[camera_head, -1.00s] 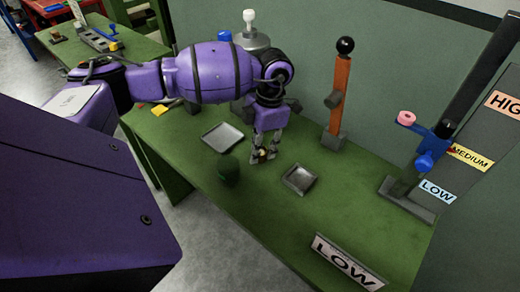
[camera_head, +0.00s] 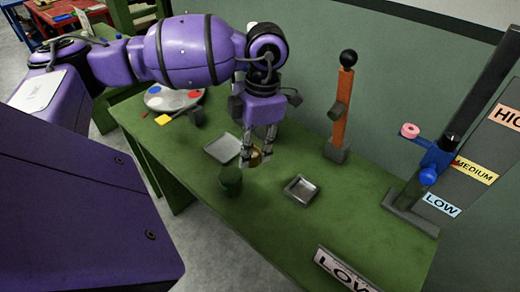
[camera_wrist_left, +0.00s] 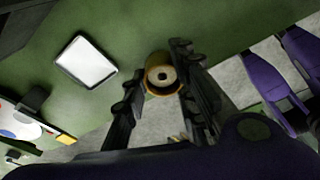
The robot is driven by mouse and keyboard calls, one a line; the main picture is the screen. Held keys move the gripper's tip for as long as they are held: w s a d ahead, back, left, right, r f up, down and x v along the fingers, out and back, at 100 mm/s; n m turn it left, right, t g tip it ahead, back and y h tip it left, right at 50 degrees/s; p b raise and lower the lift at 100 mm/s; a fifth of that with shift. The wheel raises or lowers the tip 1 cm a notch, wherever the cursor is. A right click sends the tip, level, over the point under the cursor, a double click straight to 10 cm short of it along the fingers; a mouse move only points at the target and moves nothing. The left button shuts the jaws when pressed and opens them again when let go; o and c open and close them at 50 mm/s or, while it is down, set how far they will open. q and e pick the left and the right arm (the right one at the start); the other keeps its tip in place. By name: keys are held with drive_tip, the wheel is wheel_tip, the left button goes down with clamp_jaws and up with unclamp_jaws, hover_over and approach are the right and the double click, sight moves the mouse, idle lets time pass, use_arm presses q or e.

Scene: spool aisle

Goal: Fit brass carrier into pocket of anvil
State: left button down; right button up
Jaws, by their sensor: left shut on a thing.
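The brass carrier (camera_head: 255,159) is a small round brass cup, held above the green table between the two trays. In the left wrist view the brass carrier (camera_wrist_left: 156,90) surrounds a pale grey disc with a dark centre hole. My left gripper (camera_head: 257,152) points down and is shut on it; its fingers (camera_wrist_left: 160,68) flank it in the wrist view. A stand with a dark upright, grey base and blue bracket (camera_head: 436,158) is at the right. I cannot tell which part is the anvil, and no pocket shows clearly. My right gripper is not in view.
A dark green cylinder (camera_head: 231,181) is close by the carrier.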

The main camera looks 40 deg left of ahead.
use_arm(q)
drive_tip(key=s+d+r, duration=0.2)
drive_tip(key=s+r, duration=0.1)
drive_tip(key=s, duration=0.5)
drive_tip(key=w+d+r+m+t+p, duration=0.2)
drive_tip(key=d+m+p, duration=0.3)
drive_tip(key=m, duration=1)
drive_tip(key=w+d+r+m+t+p, duration=0.15)
drive_tip(key=d+m, duration=0.55)
drive_tip(key=m, duration=0.9)
drive_tip(key=w+a+f+n, duration=0.1)
drive_tip(key=w+f, duration=0.6)
drive_tip(key=w, duration=0.3)
drive_tip(key=shift+a+f+h, duration=0.15)
drive_tip(key=shift+a+h, duration=0.15)
drive_tip(key=shift+h, duration=0.1)
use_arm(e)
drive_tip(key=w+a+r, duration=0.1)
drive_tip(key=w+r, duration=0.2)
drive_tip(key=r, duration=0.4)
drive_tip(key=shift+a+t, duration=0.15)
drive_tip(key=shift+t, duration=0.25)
